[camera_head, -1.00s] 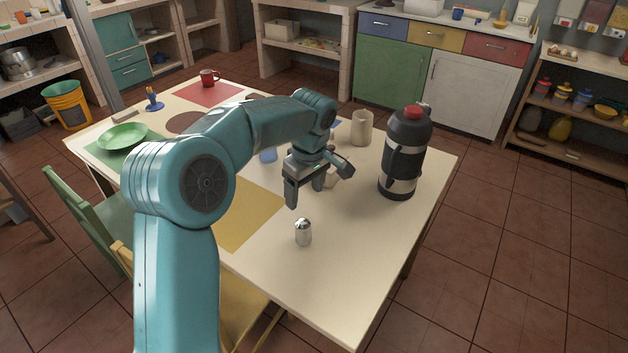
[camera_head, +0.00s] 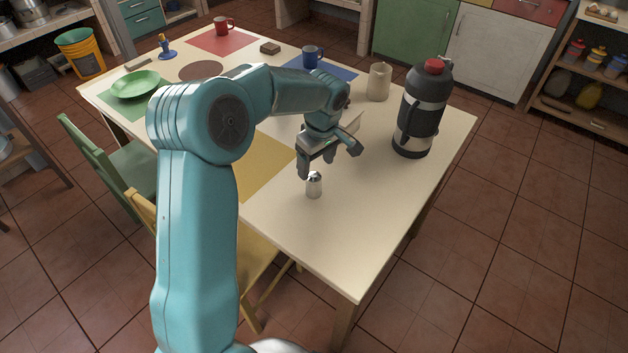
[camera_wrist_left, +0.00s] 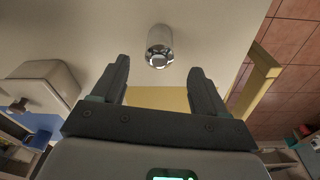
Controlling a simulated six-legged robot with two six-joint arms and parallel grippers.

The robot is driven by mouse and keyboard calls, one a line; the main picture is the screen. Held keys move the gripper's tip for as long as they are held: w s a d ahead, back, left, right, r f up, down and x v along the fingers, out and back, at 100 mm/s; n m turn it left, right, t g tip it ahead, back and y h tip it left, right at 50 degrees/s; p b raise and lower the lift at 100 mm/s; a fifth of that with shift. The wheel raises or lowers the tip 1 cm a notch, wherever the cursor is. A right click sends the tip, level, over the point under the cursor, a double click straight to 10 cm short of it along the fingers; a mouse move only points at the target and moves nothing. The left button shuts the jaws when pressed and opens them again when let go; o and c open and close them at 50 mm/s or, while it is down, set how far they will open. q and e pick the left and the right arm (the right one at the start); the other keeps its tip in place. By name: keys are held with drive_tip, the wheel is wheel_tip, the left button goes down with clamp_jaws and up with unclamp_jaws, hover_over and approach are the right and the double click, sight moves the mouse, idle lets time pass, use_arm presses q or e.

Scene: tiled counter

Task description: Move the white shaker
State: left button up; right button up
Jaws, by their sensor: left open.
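The white shaker (camera_head: 314,187) with a shiny metal top stands upright on the cream table (camera_head: 350,240), near the front part of the tabletop. In the left wrist view the shaker (camera_wrist_left: 159,48) is beyond the fingertips, about midway between them. My left gripper (camera_head: 328,166) is open and empty, just behind and above the shaker in the head view. Its two dark fingers also show in the left wrist view (camera_wrist_left: 160,78), apart from the shaker. My right gripper is in no view.
A black flask with a red cap (camera_head: 424,108) stands right of my gripper. A beige pitcher (camera_head: 379,82) and a blue mug (camera_head: 312,56) stand behind. A green plate (camera_head: 135,84) is at left. The table's front right is clear.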

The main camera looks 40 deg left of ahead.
sight(313, 184)
use_arm(q)
drive_tip(key=f, duration=0.6)
drive_tip(key=a+f, duration=0.1)
drive_tip(key=f, duration=0.2)
drive_tip(key=shift+w+a, duration=0.1)
